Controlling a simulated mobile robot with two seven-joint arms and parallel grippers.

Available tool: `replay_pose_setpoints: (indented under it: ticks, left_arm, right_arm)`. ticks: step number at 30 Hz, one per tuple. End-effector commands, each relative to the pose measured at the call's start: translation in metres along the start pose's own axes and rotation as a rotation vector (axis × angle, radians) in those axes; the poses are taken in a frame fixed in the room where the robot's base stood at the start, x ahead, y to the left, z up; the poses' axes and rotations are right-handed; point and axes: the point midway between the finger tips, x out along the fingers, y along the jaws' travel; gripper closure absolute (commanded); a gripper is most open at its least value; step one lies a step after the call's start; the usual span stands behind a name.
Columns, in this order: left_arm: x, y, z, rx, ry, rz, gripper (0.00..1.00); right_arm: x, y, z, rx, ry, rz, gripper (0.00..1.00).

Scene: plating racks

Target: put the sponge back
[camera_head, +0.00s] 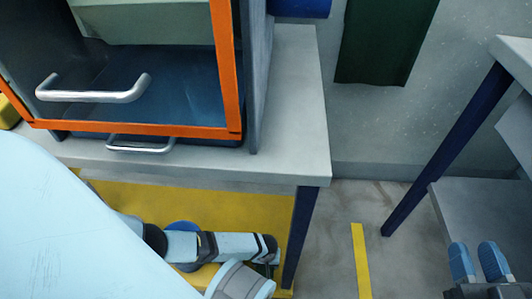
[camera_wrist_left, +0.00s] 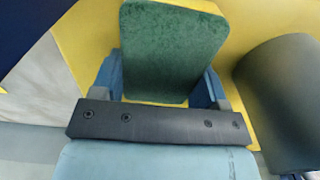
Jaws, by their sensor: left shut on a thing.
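The sponge (camera_wrist_left: 172,45) is a rounded block with a green face, seen in the left wrist view. My left gripper (camera_wrist_left: 160,82) is shut on it, with one blue finger on each side. The sponge is not visible in the head view. There, my left arm reaches down in front of the table, and its gripper cannot be made out. My right gripper (camera_head: 477,262) is at the bottom right of the head view. Its two blue fingers stand apart with nothing seen between them.
A grey table (camera_head: 291,155) carries an orange-framed cabinet (camera_head: 228,75) with a metal handle (camera_head: 93,95). A yellow surface (camera_head: 190,208) lies below the tabletop. Another table with a dark blue leg (camera_head: 437,155) stands right. Floor with a yellow stripe (camera_head: 361,262) lies between them.

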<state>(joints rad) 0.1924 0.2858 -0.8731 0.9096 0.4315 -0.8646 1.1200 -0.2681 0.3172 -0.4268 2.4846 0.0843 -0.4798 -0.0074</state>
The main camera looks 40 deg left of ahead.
Motion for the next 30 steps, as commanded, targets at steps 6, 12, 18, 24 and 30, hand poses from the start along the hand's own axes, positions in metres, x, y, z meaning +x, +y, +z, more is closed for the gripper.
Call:
replay_pose_setpoints:
  ticks: [6,12,18,24,30]
  left_arm:
    - [0.000,0.001,0.000,0.000,0.000,0.001,0.51]
    - [0.003,0.001,0.000,0.000,0.000,0.001,0.23]
    - [0.003,0.000,0.000,0.000,0.000,0.000,0.07]
    - [-0.001,0.000,-0.001,0.001,0.001,0.000,0.07]
    - [-0.035,0.000,0.000,0.000,0.000,0.001,0.07]
  right_arm:
    - [0.001,0.001,-0.003,-0.011,0.007,-0.001,0.64]
    - [-0.001,0.000,0.000,-0.010,0.006,0.000,0.64]
    - [-0.001,0.000,-0.001,-0.010,0.009,0.000,0.64]
    - [0.000,0.001,-0.005,-0.009,0.011,-0.001,0.64]
    - [-0.004,-0.005,-0.012,0.098,-0.044,-0.003,0.64]
